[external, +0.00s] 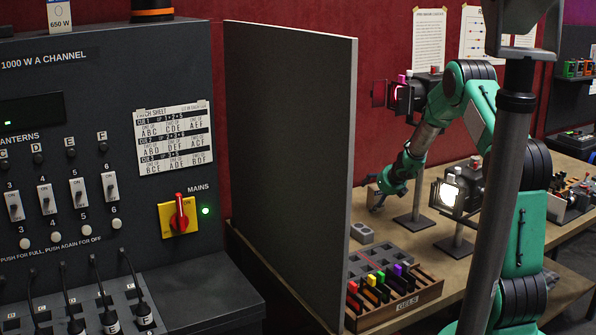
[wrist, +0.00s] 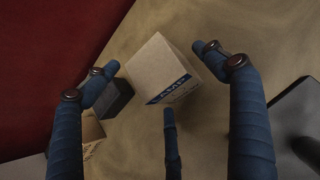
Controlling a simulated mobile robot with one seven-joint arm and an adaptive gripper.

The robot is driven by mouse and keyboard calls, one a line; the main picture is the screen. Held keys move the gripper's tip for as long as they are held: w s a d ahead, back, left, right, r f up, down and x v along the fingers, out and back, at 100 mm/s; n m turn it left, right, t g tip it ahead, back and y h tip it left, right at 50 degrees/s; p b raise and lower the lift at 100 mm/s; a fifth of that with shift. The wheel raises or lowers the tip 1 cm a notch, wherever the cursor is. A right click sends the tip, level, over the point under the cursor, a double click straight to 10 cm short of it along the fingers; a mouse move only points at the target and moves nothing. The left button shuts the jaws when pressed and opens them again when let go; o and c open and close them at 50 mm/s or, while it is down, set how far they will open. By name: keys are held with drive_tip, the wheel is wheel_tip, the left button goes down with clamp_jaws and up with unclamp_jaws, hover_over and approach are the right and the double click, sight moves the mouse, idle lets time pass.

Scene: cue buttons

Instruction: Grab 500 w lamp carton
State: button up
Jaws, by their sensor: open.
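A brown lamp carton (wrist: 160,68) with a blue label stands on the bench in the wrist view. The label's lettering is partly readable, but I cannot read a wattage. My gripper (wrist: 157,57) is open, with two blue fingers on either side of the carton and a third finger in front of its lower edge. The fingers do not appear closed on it. In the external view my gripper (external: 377,199) is low over the far part of the bench, and the carton is hard to make out there.
A dark block (wrist: 115,100) stands just left of the carton, beside the left finger. A second carton (wrist: 92,128) with writing is partly behind that finger. A dark base (wrist: 298,115) lies at right. Lit lanterns (external: 450,195) and a gel tray (external: 405,306) are on the bench.

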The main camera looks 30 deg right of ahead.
sight(374, 188)
drive_tip(key=shift+c, duration=0.6)
drive_tip(key=c, duration=1.2)
drive_tip(key=shift+o, duration=0.2)
drive_tip(key=shift+r, duration=0.1)
drive_tip(key=shift+r+p, duration=1.05)
drive_tip(key=shift+r, duration=0.75)
drive_tip(key=shift+a+f, duration=0.15)
drive_tip(key=shift+a, duration=0.2)
drive_tip(key=s+a+b, duration=0.2)
drive_tip(key=a+b, duration=0.1)
drive_tip(key=a, duration=1.4)
drive_tip(key=shift+s+b, duration=0.4)
